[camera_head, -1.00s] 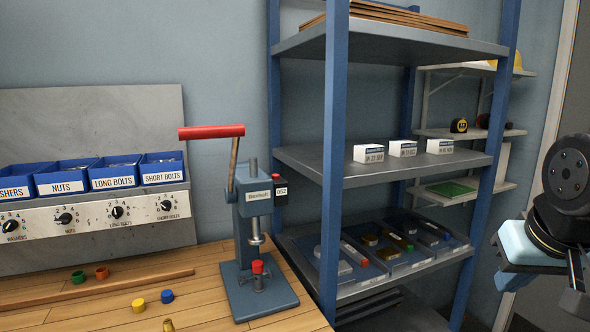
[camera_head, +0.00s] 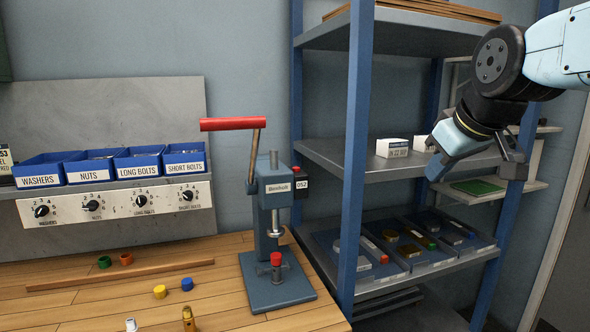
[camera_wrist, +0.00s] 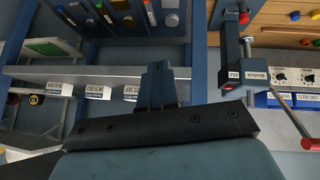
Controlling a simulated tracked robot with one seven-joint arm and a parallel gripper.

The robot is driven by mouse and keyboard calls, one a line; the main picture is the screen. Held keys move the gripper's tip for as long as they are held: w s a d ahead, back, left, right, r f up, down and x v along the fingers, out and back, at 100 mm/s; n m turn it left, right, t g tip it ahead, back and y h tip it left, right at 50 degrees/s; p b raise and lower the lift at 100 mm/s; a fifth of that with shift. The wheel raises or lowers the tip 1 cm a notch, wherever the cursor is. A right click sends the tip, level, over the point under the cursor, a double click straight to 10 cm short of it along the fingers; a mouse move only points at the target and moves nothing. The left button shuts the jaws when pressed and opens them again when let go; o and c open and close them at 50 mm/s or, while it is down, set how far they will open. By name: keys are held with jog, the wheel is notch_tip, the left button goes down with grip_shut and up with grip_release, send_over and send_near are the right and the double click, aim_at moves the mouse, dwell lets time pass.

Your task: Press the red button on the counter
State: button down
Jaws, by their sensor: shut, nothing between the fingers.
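The counter (camera_head: 301,184) is a small black box with a "052" display on the right side of the blue-grey press (camera_head: 270,205). Its red button (camera_head: 298,169) shows on top. In the wrist view, which is upside down, the counter (camera_wrist: 234,77) and its red button (camera_wrist: 228,86) show at upper right. My gripper (camera_head: 437,172) is well to the right of the counter, in front of the shelf, touching neither. Its fingers are shut and empty in the wrist view (camera_wrist: 160,82).
The press has a long red-handled lever (camera_head: 233,124) above the counter and a red-topped pin (camera_head: 276,259) on its base. A blue shelf post (camera_head: 356,160) stands between counter and gripper. The shelf (camera_head: 340,158) bears small white boxes. Blue bins (camera_head: 141,165) are at left.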

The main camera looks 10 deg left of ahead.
jog(key=w+a+r+n+y, duration=0.1)
jog(key=w+a+r+n, duration=0.25)
jog(key=a, duration=0.35)
jog(key=w+a+r+n+y, duration=0.2)
jog(key=a+r, duration=0.2)
jog(key=a, duration=0.3)
jog(key=w+a+r+n+y, duration=0.1)
jog(key=w+a+r+n, duration=0.15)
jog(key=a, duration=0.45)
jog(key=n, duration=0.2)
send_over(296, 169)
jog(key=shift+f, duration=1.5)
jog(key=shift+d+g, duration=0.2)
jog(key=shift+g, duration=0.1)
jog(key=shift+f, duration=0.1)
jog(key=shift+f, duration=4.3)
